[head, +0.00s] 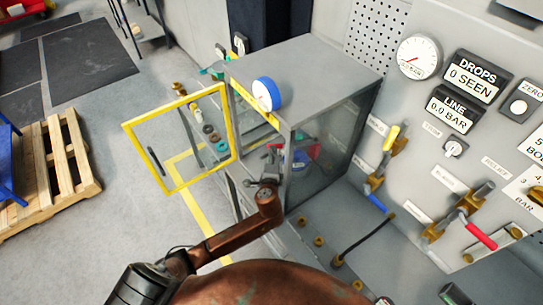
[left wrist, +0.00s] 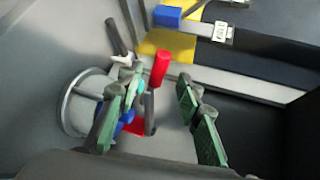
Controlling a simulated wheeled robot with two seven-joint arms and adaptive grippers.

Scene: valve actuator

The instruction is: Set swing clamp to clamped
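My left gripper (head: 273,157) reaches through the open front of the grey cabinet (head: 315,62). In the left wrist view its green-padded fingers (left wrist: 160,84) are apart. A red grip (left wrist: 160,67), probably the swing clamp's handle, shows between and just beyond the fingertips, nearer the left finger. I cannot tell whether they touch. A dark bar (left wrist: 150,112) stands below the red grip. Beside it are a round grey part (left wrist: 80,105) and blue and red pieces, partly hidden by the left finger. The clamp's position is unclear. My right gripper is in neither view.
The yellow-framed door (head: 128,150) stands open left of my arm. To the right, a panel holds valves with a yellow handle (head: 391,137) and a red handle (head: 482,236). A wooden pallet (head: 75,160) lies at left.

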